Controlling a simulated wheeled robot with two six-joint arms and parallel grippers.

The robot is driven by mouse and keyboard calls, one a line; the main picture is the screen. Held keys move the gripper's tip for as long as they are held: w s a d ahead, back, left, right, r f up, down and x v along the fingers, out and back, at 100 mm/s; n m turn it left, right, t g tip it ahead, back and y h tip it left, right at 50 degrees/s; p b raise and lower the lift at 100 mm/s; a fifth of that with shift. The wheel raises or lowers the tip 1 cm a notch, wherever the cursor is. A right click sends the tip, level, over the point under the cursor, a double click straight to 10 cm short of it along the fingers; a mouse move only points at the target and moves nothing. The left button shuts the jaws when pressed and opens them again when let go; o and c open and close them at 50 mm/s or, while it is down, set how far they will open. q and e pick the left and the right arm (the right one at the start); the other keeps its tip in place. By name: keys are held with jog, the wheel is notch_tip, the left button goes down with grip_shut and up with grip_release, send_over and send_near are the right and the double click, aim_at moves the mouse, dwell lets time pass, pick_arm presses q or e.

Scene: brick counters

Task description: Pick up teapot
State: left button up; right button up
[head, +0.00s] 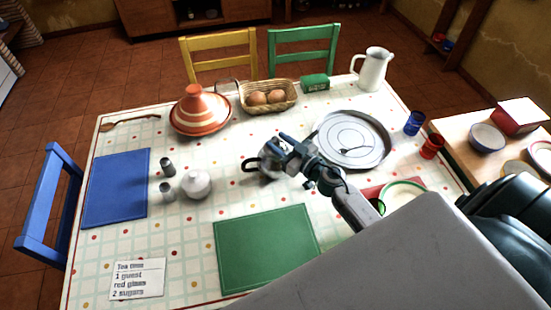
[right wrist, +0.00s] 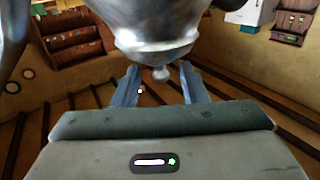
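The silver metal teapot (head: 268,166) with a dark handle stands near the middle of the checked tablecloth, partly hidden by my right gripper. My right gripper (head: 284,146) is at the teapot's top. In the right wrist view the teapot (right wrist: 158,30) appears upside down. There, the fingers of my right gripper (right wrist: 160,88) are spread apart on either side of the small lid knob, with a gap visible on both sides. My left gripper is not in view.
A white sugar bowl (head: 196,185) and two small shakers stand left of the teapot. A round metal tray (head: 378,150) lies to its right. A green placemat (head: 265,248) lies in front. An orange tagine (head: 198,112) and an egg basket (head: 250,108) stand behind.

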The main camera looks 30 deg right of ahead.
jog(key=shift+x, duration=1.15)
jog(key=shift+s, duration=0.1)
grip_shut()
dwell(0.4)
